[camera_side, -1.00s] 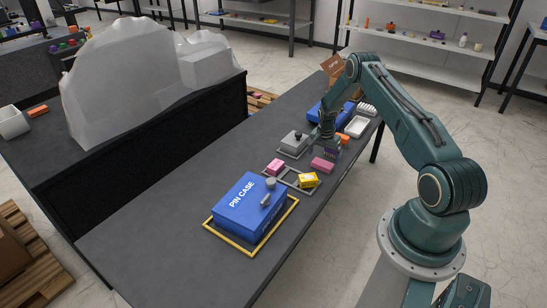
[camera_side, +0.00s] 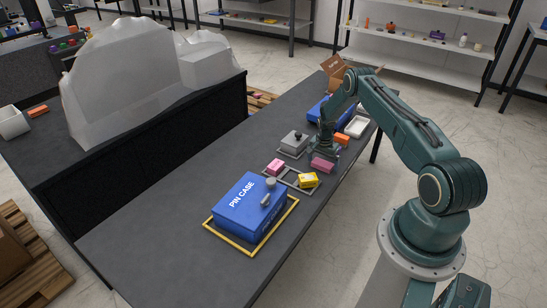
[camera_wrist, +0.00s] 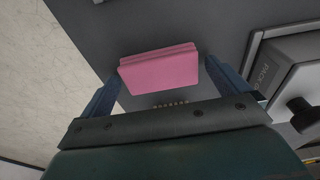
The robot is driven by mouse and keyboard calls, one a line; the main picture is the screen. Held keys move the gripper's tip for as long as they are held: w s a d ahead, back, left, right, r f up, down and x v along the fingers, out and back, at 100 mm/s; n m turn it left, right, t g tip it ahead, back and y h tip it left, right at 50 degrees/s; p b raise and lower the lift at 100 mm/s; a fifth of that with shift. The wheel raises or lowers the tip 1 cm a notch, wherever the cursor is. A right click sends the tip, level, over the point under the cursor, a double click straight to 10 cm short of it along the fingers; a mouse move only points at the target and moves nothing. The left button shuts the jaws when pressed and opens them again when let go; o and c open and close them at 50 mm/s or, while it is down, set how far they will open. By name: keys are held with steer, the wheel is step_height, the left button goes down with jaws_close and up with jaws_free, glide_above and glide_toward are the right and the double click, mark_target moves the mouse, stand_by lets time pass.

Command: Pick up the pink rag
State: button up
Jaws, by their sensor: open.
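The pink rag (camera_side: 321,165) is a folded pink bundle lying on the dark bench. In the wrist view, the rag (camera_wrist: 160,70) lies between the two blue fingers of my gripper (camera_wrist: 162,66), with a gap visible at the right side and its left edge close to the left finger. My gripper (camera_side: 322,156) is open and low over the rag in the side view. I cannot tell whether either finger touches it.
The blue pin case (camera_side: 238,205) stands nearer the camera.

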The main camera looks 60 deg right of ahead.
mark_target(322, 163)
steer(key=c, duration=0.9)
steer(key=shift+r, duration=0.1)
step_height(322, 163, up, 20)
stand_by(0.3)
stand_by(0.4)
steer(key=shift+o, duration=0.9)
steer(key=shift+c, duration=0.5)
steer(key=a+f+n+t, duration=0.1)
steer(key=a+f+n, duration=0.7)
steer(key=a, duration=0.6)
steer(key=shift+w+f+n, duration=0.35)
steer(key=shift+f+n, duration=0.05)
steer(key=shift+n, duration=0.1)
